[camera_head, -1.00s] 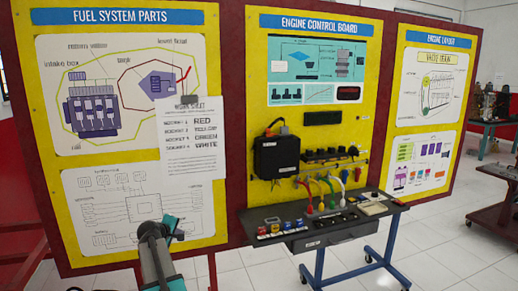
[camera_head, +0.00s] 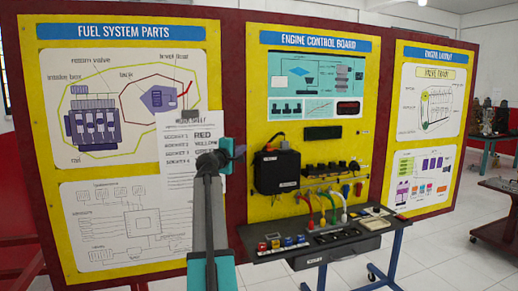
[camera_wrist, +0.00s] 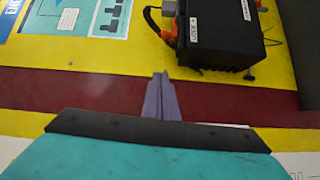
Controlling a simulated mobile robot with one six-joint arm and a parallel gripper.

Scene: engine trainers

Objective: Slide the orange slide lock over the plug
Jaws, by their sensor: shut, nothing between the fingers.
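My gripper (camera_head: 238,152) is in front of the board, left of a black control box (camera_head: 277,173). In the wrist view its fingers (camera_wrist: 162,78) are shut and empty, apart from the box (camera_wrist: 225,35). An orange piece (camera_wrist: 168,30) also shows at the cable beside the box. In the head view orange shows at the box's top (camera_head: 270,147). The plug and the lock's position are too small to tell.
A shelf table (camera_head: 350,246) with colored blocks (camera_head: 282,243) stands below the box. Colored cables (camera_head: 330,205) hang from a row of connectors to the right. A paper sheet (camera_head: 180,178) is behind my arm. Space between my fingers and the box looks free.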

